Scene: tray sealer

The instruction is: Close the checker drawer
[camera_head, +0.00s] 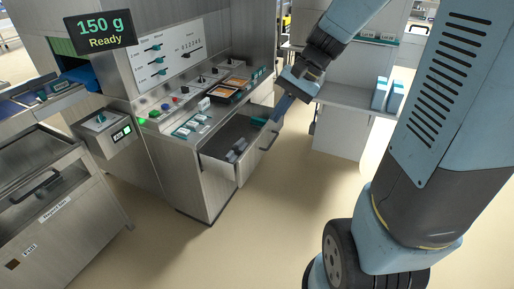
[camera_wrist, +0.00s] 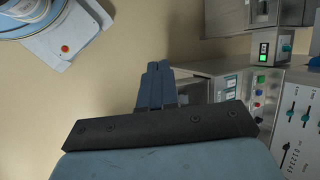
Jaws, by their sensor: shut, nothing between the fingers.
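The checker drawer (camera_head: 250,158) is pulled open from the front of the grey metal console, below its control top. Its inside shows, with a few small grey and blue items (camera_head: 237,150) in it. A bar handle (camera_head: 268,141) is on its front. My gripper (camera_head: 279,111) is shut and empty, pointing down at the far end of the drawer front. I cannot tell whether its fingertips touch the drawer. In the wrist view my closed fingers (camera_wrist: 157,72) stand in the middle and hide part of the console.
A sign reads 150 g Ready (camera_head: 100,28). A metal cabinet (camera_head: 55,210) stands at left and a white shelf unit (camera_head: 345,125) behind. The floor in front of the drawer is clear.

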